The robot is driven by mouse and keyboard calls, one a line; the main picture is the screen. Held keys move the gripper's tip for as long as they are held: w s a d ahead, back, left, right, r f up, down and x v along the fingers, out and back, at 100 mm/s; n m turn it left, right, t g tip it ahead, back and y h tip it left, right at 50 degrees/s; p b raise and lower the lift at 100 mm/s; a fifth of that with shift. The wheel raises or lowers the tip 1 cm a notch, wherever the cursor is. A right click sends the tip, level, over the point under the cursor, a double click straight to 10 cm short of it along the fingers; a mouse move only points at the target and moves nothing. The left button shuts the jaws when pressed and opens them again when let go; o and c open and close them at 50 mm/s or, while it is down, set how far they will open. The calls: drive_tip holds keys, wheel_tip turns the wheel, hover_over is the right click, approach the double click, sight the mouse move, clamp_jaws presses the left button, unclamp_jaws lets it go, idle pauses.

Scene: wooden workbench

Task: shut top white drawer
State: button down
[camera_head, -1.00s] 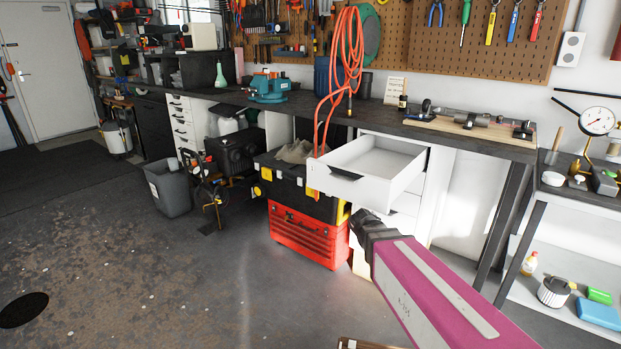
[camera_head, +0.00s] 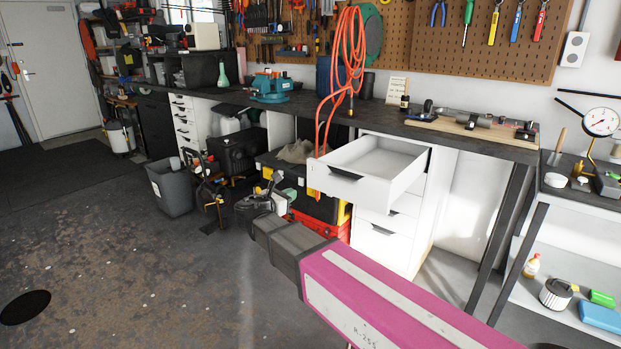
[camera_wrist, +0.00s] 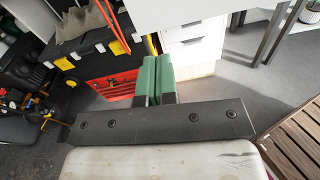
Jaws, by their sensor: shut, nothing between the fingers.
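The top white drawer (camera_head: 345,186) is pulled far out of the white cabinet under the workbench, its empty inside showing in the head view. Its black handle is on the front face. In the wrist view a white panel (camera_wrist: 172,12), seemingly this drawer, crosses the top of the picture. My gripper (camera_head: 290,193) is left of and slightly below the drawer front in the head view, apart from it in the picture. Its green fingers (camera_wrist: 157,75) are pressed together with nothing between them in the wrist view.
Lower white drawers (camera_head: 383,240) are shut. A red toolbox (camera_head: 330,232) with a black and yellow case on top stands left of the cabinet, behind my gripper. An orange cable (camera_head: 342,60) hangs near the drawer's left side. A slatted wooden object (camera_wrist: 295,140) is at lower right.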

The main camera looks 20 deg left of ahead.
drive_tip(key=s+a+r+n+t, duration=0.1)
drive_tip(key=a+r, duration=0.1)
drive_tip(key=a, duration=0.1)
approach(311, 174)
drive_tip(key=x, duration=0.7)
drive_tip(key=shift+w+d, duration=0.2)
drive_tip(key=shift+w, duration=0.05)
drive_tip(key=x, duration=4.1)
drive_tip(key=shift+a+f, duration=0.2)
drive_tip(key=shift+a, duration=0.1)
drive_tip(key=shift+w+d, duration=0.1)
drive_tip(key=shift+w, duration=0.25)
